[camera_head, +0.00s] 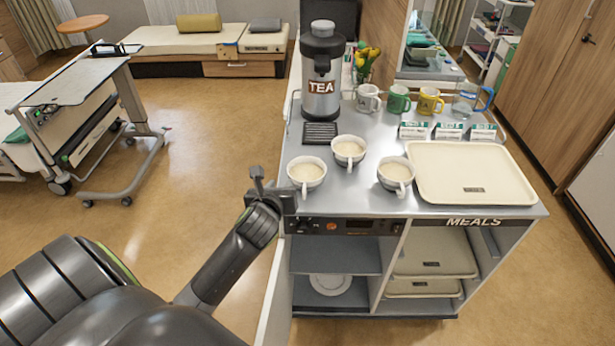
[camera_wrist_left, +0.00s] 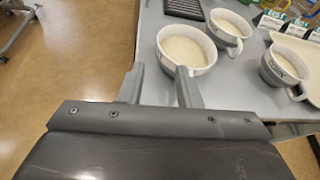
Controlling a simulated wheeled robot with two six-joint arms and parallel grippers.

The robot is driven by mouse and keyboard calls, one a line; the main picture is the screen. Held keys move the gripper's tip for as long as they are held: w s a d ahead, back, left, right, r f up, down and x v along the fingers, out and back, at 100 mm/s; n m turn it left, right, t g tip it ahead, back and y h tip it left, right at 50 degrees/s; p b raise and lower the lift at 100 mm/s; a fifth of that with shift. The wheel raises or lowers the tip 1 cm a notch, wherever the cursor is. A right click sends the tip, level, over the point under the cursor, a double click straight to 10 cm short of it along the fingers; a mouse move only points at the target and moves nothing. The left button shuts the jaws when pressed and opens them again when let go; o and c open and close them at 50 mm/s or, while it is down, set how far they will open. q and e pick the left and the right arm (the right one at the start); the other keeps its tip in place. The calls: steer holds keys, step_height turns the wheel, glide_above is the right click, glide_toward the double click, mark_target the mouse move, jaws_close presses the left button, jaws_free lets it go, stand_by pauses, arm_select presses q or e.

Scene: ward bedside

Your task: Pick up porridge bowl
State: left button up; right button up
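The left bowl (camera_head: 306,173) is nearest my left gripper (camera_head: 272,187). The middle bowl (camera_head: 348,151) is behind it, and the right bowl (camera_head: 396,175) is beside the tray. In the left wrist view, the left bowl (camera_wrist_left: 186,50) lies just ahead of the open fingers (camera_wrist_left: 158,85), with the middle bowl (camera_wrist_left: 229,28) and right bowl (camera_wrist_left: 285,68) farther right. My left gripper is empty, at the cart's front left edge. My right gripper is out of view.
A beige tray (camera_head: 473,174) covers the cart's right side. A tea urn (camera_head: 322,75) stands behind the bowls, with a dark drip grate (camera_head: 320,134) in front. Several mugs and white cards line the back. The cart's front panel (camera_head: 345,227) is close to my gripper.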

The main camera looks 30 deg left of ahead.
mark_target(289, 169)
arm_select(q)
steer(key=x, duration=0.6)
steer(key=shift+w+f+p, duration=0.15)
steer(key=shift+w+p, duration=0.15)
steer(key=shift+p, duration=0.05)
steer(key=shift+w+a, duration=0.25)
steer(key=shift+w, duration=0.2)
steer(key=shift+p+x, duration=0.6)
steer(key=shift+x, duration=1.6)
steer(key=shift+s+f, duration=0.1)
steer(key=shift+s, duration=0.05)
jaws_close()
